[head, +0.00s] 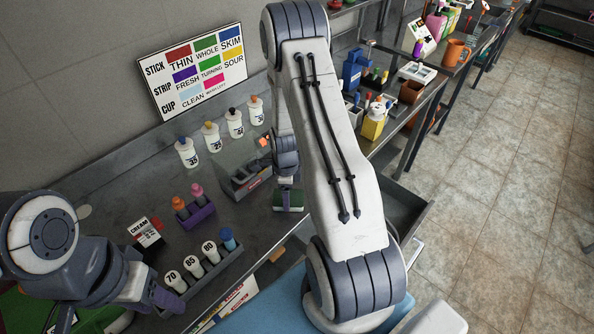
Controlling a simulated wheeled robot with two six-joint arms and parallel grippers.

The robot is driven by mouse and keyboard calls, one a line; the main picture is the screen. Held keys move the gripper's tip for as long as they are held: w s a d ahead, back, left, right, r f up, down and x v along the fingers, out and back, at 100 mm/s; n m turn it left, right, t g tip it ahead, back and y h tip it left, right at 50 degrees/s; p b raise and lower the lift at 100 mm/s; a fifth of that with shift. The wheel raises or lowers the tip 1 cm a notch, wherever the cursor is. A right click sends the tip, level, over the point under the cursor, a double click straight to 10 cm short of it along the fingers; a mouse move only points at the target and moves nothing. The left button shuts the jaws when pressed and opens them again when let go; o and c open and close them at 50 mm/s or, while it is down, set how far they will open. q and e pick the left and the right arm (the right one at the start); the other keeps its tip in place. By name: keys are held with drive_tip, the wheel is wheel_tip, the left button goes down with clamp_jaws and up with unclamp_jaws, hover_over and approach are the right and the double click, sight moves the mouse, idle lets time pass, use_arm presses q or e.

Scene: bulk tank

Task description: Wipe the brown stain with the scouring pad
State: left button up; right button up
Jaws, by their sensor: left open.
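A dark green pad-like block with a pale lower edge (288,202) is at the tip of my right arm, above or on the steel bench; it looks like the scouring pad. My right gripper (287,185) points down at it, partly hidden by my own large arm link, so its jaws do not show clearly. My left gripper (115,308) is at the lower left, its fingers wide apart and empty, near the bench's front. I cannot make out a brown stain for sure; a small tan patch (278,254) shows at the bench's front edge.
The steel bench (235,275) carries a rack of numbered bottles (197,270), a purple rack (195,213), a cream carton (146,232), a grey caddy (243,182) and several white bottles (211,137). A label board (192,72) stands behind. Tiled floor (500,220) is clear at right.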

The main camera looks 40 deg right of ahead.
sight(294, 191)
drive_tip(key=shift+w+d, duration=0.2)
drive_tip(key=shift+d, duration=1)
drive_tip(key=shift+d+f, duration=0.15)
drive_tip(key=shift+d, duration=0.2)
wheel_tip(294, 191, up, 4)
drive_tip(key=shift+f+p, duration=0.25)
drive_tip(key=shift+p, duration=0.75)
drive_tip(key=shift+d+r+p, duration=0.1)
drive_tip(key=shift+r+p, duration=0.5)
drive_tip(key=shift+r, duration=0.1)
drive_tip(key=shift+r+p, duration=1.2)
drive_tip(key=shift+r, duration=0.45)
